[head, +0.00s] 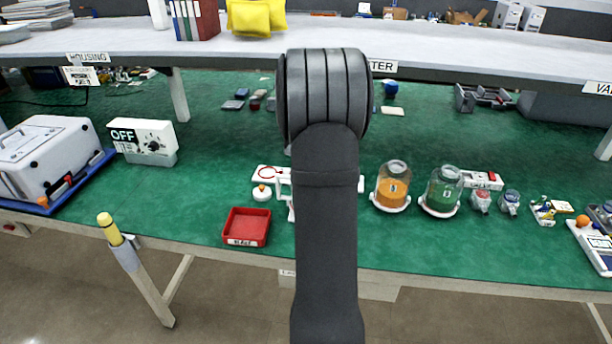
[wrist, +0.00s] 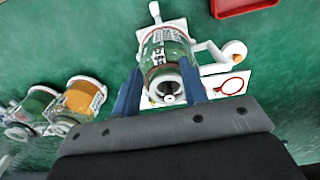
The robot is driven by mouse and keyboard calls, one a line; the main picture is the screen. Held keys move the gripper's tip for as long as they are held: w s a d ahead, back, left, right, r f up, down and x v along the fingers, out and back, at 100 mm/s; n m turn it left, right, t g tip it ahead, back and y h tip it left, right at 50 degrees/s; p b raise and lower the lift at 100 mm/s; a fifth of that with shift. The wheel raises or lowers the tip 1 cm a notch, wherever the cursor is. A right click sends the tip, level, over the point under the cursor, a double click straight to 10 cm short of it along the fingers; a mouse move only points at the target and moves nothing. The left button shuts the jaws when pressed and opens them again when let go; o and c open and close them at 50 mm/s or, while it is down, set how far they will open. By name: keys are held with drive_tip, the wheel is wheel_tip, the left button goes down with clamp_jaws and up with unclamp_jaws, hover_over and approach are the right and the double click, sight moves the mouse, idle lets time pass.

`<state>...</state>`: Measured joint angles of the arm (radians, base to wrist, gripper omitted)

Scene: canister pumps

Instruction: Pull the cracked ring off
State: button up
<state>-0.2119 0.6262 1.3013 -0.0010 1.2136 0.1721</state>
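My gripper (wrist: 160,90) shows in the wrist view as two blue fingers, spread apart on either side of a pump canister's near end. The canister (wrist: 165,48) has green and red on it and a whitish round opening (wrist: 168,90) facing me. I cannot tell whether the fingers touch it. No crack is clear enough to pick out the cracked ring. In the head view my arm hides the gripper and most of this pump.
Orange (head: 392,188) and green (head: 442,192) canisters stand right of my arm. A red tray (head: 246,227) and a white round piece (head: 262,192) lie to its left. A white case (head: 45,152) and an OFF box (head: 145,140) stand far left. A shelf (head: 430,50) runs behind.

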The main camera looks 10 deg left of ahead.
drive_tip(key=shift+f, duration=1.35)
drive_tip(key=shift+c, duration=0.4)
clamp_jaws()
drive_tip(key=shift+r, duration=1.75)
wheel_tip(320, 180, up, 7)
idle(2.2)
drive_tip(key=shift+r, duration=0.1)
idle(0.3)
